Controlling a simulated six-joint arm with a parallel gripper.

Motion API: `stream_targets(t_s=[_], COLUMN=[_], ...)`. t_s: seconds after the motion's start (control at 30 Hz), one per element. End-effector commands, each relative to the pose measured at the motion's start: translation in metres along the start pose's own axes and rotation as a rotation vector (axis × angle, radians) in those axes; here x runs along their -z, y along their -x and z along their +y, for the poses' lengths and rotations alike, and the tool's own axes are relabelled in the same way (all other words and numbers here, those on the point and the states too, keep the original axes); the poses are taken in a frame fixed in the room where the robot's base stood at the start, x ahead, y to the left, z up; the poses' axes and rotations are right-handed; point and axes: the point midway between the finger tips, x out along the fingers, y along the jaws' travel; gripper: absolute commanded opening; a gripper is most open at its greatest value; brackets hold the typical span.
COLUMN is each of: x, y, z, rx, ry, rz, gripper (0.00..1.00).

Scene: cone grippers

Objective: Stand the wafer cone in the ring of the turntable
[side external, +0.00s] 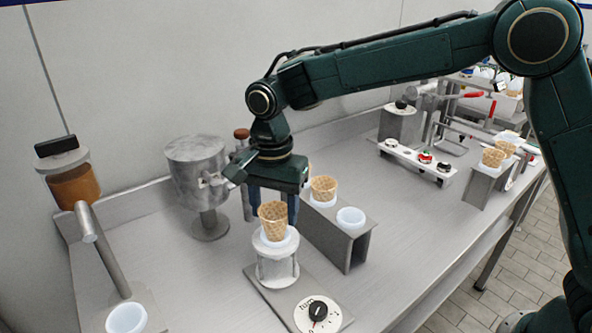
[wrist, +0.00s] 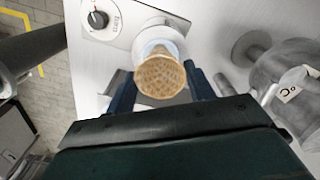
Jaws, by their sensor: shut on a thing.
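A wafer cone (side external: 273,221) stands about upright at the white ring (side external: 275,240) of the turntable (side external: 277,266). Its lower tip is hidden by the ring, so how deep it sits cannot be told. In the wrist view the cone (wrist: 160,75) shows its round open mouth between the blue fingers, with the turntable behind it. My gripper (side external: 273,208) is shut on the cone from above, its fingers on either side of it. It also shows in the wrist view (wrist: 160,88). The turntable's base carries a black dial (side external: 318,311).
A metal stand (side external: 340,238) behind the turntable holds wafer cones and an empty white ring (side external: 351,217). A steel canister (side external: 200,170) stands at the back left. A dispenser (side external: 72,185) with amber contents is at the far left. Bare counter lies front right.

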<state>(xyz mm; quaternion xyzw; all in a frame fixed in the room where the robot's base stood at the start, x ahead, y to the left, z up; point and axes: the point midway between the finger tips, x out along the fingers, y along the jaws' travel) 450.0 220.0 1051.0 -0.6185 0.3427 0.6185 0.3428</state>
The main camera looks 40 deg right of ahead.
Motion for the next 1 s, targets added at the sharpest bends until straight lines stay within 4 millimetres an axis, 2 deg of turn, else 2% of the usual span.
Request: stream_targets(t_s=[0.9, 0.93, 1.0], x=[0.0, 0.0, 0.0], y=[-0.019, -0.019, -0.019], z=[0.0, 0.0, 0.0], rx=[0.0, 0.001, 0.0], ry=[0.0, 0.0, 0.0], rz=[0.0, 0.0, 0.0], gripper=[0.44, 0.57, 0.71])
